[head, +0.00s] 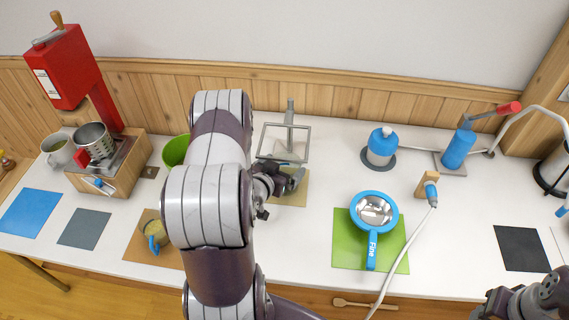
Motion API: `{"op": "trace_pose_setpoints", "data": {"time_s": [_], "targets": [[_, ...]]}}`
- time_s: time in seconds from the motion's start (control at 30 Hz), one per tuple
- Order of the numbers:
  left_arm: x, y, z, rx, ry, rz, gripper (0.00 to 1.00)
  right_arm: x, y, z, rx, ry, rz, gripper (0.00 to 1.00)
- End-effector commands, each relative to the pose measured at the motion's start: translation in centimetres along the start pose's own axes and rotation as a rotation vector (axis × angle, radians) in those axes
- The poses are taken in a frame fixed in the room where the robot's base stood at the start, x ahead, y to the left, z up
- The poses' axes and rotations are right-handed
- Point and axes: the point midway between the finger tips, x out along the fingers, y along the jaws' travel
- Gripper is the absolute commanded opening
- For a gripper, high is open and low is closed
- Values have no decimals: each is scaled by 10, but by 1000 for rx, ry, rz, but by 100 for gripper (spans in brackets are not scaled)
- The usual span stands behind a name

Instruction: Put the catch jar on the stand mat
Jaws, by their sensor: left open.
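A small yellowish jar with a blue handle (154,234), which I take for the catch jar, stands on a brown-orange mat (140,249) at the left front. A tan mat (291,194), which looks like the stand mat, lies at the foot of a grey stand with a square frame (289,150). My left gripper (262,212) is open at that mat's left edge, apart from the jar and to its right. My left arm hides the space between. My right gripper (487,304) is partly in view at the lower right; its fingers are unclear.
A red machine (67,68) with a metal cup (95,141) stands at the left. A green bowl (175,150) is partly behind my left arm. A blue-rimmed strainer (374,212) lies on a green mat (345,250). A white hose (408,243) crosses the front edge. Blue, grey and black mats look bare.

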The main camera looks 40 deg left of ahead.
Motion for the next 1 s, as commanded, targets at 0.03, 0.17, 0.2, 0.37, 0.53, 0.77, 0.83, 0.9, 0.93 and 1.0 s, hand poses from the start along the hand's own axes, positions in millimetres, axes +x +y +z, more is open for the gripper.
{"op": "trace_pose_setpoints", "data": {"time_s": [0.03,0.17,0.2,0.37,0.53,0.77,0.83,0.9,0.93,1.0], "targets": [[0,0,0,1,1,0,100,0,0,0,0,0,0,43],[-2,-1,-1,1,2,-1,100,0,0,0,0,0,0,43],[-5,-1,-1,0,2,-1,100,0,0,0,0,0,0,43],[-30,-1,-2,-1,4,-3,100,-2,0,-1,0,0,0,43],[-68,-2,-2,-1,4,-6,100,-3,0,-1,0,0,0,43],[-111,-2,-2,0,4,-4,100,-5,0,-1,0,0,0,43],[-116,-1,-2,1,5,-2,100,-6,0,-1,0,0,0,43],[-119,-1,-2,0,5,-2,100,-6,0,-1,0,0,0,43],[-120,0,-1,0,5,-1,100,-6,0,-1,0,0,0,43],[-120,0,-1,1,5,-1,100,-6,0,-1,0,0,0,43]]}}
